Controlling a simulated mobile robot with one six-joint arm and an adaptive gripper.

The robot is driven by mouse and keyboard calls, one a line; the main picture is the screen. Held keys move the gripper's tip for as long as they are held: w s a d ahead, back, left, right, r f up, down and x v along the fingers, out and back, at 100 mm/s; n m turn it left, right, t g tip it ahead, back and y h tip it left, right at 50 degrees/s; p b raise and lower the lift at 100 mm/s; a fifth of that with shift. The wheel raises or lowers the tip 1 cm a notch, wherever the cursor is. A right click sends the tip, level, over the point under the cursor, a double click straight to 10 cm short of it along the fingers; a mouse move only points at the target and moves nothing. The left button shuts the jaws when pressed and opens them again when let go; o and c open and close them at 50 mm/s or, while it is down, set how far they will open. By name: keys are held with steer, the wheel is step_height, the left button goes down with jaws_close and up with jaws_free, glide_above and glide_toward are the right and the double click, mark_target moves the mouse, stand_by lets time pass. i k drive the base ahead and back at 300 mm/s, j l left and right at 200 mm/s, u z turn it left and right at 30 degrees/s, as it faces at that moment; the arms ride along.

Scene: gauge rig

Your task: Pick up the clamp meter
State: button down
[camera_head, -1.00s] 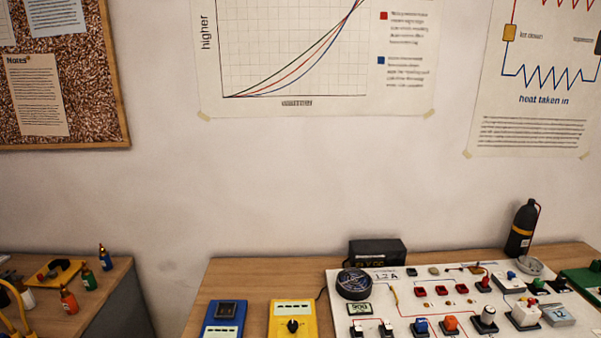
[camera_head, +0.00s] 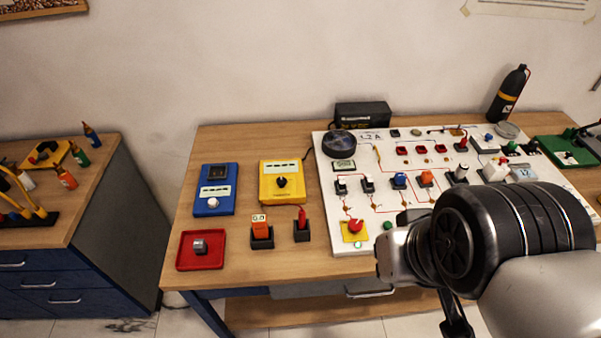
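The likely clamp meter is a small orange device (camera_head: 261,222) with a pale display reading about 0.0. It stands upright in a black holder (camera_head: 262,240) at the front of the bench, left of the white board. My arm enters from the lower right, in front of the board's right part. A dark piece (camera_head: 455,317) hanging below my wrist may be part of my gripper. Its fingertips are not clear, so I cannot tell whether it is open. It is well to the right of the orange device and apart from it.
A red probe in a black holder (camera_head: 302,230) stands close right of the device. A red tray (camera_head: 183,262), a blue meter (camera_head: 214,176) and a yellow meter (camera_head: 269,194) are nearby. The white board (camera_head: 386,212) carries several parts. Bare wood (camera_head: 230,277) lies in front.

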mark_target(259, 223)
steer(key=i+j+u, duration=0.15)
steer(key=u, duration=0.25)
steer(key=i+j+u, duration=0.1)
steer(key=u, duration=0.3)
steer(key=i+u, duration=0.2)
steer(key=u, duration=0.2)
